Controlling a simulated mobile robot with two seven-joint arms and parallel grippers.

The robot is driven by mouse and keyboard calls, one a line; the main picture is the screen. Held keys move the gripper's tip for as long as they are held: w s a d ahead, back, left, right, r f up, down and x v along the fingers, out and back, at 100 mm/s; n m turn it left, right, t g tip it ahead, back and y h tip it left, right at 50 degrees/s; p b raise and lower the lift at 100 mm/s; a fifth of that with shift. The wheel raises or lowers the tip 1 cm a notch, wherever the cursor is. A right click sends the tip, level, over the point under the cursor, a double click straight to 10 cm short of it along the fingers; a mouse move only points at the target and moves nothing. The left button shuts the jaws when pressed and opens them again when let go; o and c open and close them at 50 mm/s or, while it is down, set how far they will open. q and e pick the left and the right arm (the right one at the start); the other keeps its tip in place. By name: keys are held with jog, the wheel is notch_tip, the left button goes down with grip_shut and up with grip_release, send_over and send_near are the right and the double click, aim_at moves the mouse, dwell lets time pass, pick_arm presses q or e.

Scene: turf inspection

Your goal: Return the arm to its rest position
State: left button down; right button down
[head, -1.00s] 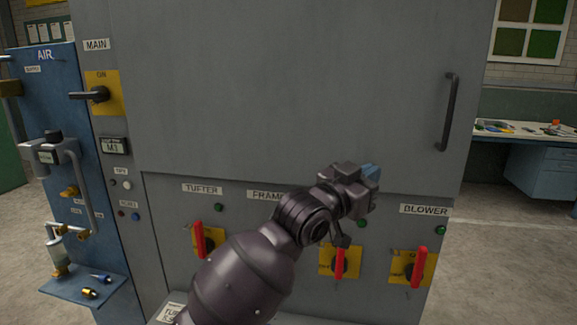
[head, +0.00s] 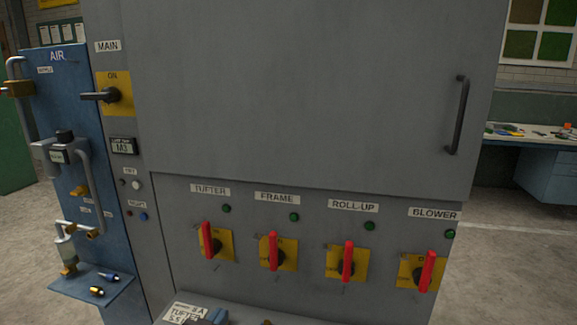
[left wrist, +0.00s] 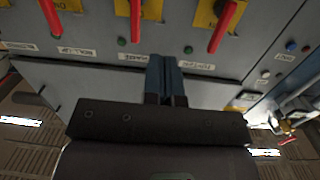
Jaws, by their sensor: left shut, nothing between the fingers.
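Most of the left arm is out of the head view. My right gripper is in neither view.
The cabinet front carries several red-handled switches, such as TUFTER (head: 207,240) and BLOWER (head: 426,271), all with upright handles. The MAIN switch (head: 108,95) handle lies level. A blue AIR panel (head: 60,110) with a small shelf (head: 92,284) stands left. A bench (head: 545,160) is behind right.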

pick_arm(q)
jog(key=s+a+f+n+g+y, duration=0.1)
jog(key=s+a+f+g+y, duration=0.1)
jog(key=s+a+f, duration=0.4)
jog(key=s+a+f+n+g+y, duration=0.1)
jog(key=s+a+f+g+y, duration=0.1)
jog(key=s+a+f, duration=0.5)
jog(key=s+f+g, duration=0.1)
jog(key=s+f, duration=0.5)
jog(key=s, duration=0.6)
jog(key=shift+a+f+n+y, duration=0.2)
jog(key=shift+f+n+y, duration=0.05)
jog(key=shift+n+y, duration=0.15)
